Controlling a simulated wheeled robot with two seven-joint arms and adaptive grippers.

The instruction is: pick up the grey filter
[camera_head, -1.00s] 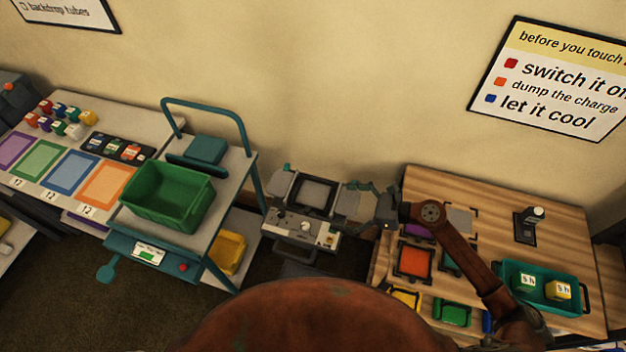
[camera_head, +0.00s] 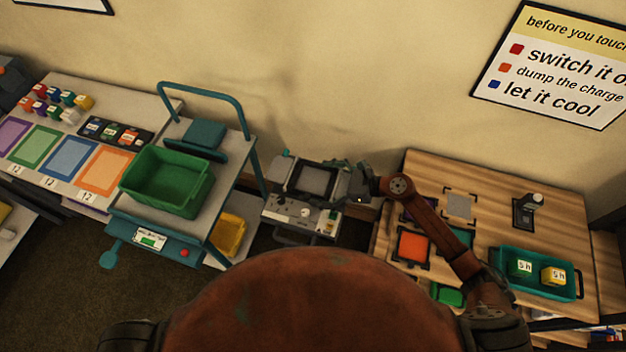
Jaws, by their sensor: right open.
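A flat grey square, which looks like the grey filter (camera_head: 459,205), lies on the wooden table (camera_head: 560,220) between dark corner marks. My right gripper (camera_head: 343,167) is open, well to the left of that square, over the right side of a grey machine (camera_head: 300,215). I see nothing between its fingers, which look small and dark here. The machine has a dark-framed grey panel (camera_head: 314,180) on top. My right arm reaches across the table's left part and partly hides a purple square. My left gripper is out of view.
An orange framed square (camera_head: 412,246) and a teal tray (camera_head: 510,285) with green and yellow blocks are on the table. A dark stand (camera_head: 526,211) is at the back. A trolley with a green bin (camera_head: 166,182) stands left of the machine.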

